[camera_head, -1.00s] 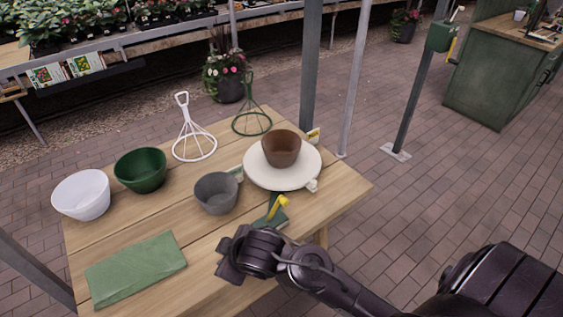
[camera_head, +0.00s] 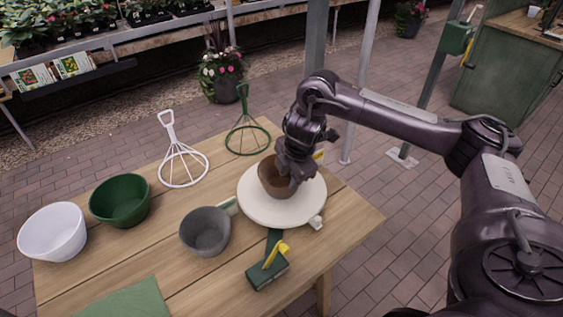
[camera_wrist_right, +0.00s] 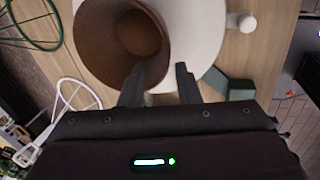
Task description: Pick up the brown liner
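The brown liner (camera_head: 268,178) is a round, open bowl on a white round plate (camera_head: 255,208) at the table's right side. It also shows in the right wrist view (camera_wrist_right: 95,45), its hollow facing the camera. My right gripper (camera_head: 294,178) is over the liner's right side and hides part of its rim. In the right wrist view the fingers (camera_wrist_right: 159,72) are apart, with the liner's wall between them: one finger over the hollow, the other over the plate. Whether they touch the wall cannot be told. My left gripper is out of view.
A grey bowl (camera_head: 205,232), green bowl (camera_head: 120,202) and white bowl (camera_head: 52,232) stand to the left. White (camera_head: 183,165) and green (camera_head: 247,137) wire stands are behind. A dark green box with a yellow tool (camera_head: 268,270) lies in front. A green cloth (camera_head: 125,303) is front left.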

